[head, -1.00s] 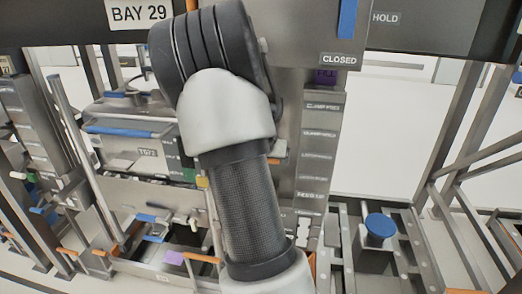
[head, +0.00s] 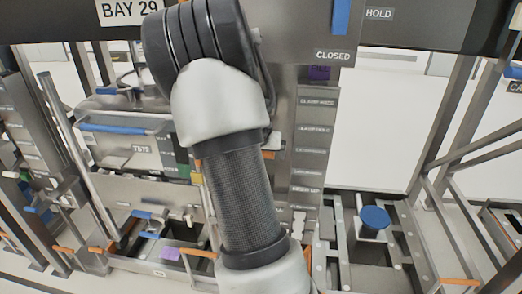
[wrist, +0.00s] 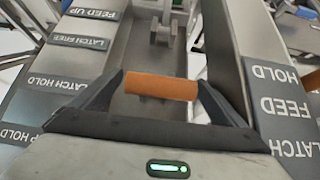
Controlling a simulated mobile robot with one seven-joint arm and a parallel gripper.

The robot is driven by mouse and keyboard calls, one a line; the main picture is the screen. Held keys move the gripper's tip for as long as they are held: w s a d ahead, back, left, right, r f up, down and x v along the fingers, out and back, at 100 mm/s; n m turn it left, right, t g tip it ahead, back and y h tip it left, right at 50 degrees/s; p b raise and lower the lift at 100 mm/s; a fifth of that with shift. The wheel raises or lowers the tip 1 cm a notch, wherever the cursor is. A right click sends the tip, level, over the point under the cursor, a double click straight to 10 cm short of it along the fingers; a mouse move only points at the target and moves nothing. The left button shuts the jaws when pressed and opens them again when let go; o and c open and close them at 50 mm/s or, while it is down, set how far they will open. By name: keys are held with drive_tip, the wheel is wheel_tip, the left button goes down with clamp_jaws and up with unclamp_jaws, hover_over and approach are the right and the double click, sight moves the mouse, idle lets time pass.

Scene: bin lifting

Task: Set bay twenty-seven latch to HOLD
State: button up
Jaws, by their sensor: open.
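My gripper (wrist: 160,79) shows in the wrist view with its two dark fingers apart. An orange bar (wrist: 160,88) lies across the space between the fingers, its ends close to them; I cannot tell whether they touch. On the left plate (wrist: 55,68), upside-down labels read FEED UP, LATCH FREE (wrist: 80,42) and LATCH HOLD (wrist: 55,84). No bay twenty-seven sign is readable. In the head view my arm covers the middle, and the gripper is out of frame.
The head view shows a BAY 29 sign (head: 130,10), a blue lever (head: 341,16) by HOLD and CLOSED labels, and a labelled upright (head: 313,150). A blue round knob (head: 374,218) stands at right. Metal side rails (wrist: 232,50) flank a channel in the wrist view.

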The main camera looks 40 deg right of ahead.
drive_tip(key=p+v, duration=0.3)
drive_tip(key=v, duration=1.4)
drive_tip(key=shift+a+p, duration=0.2)
drive_tip(key=shift+p, duration=0.2)
drive_tip(key=shift+r, duration=0.15)
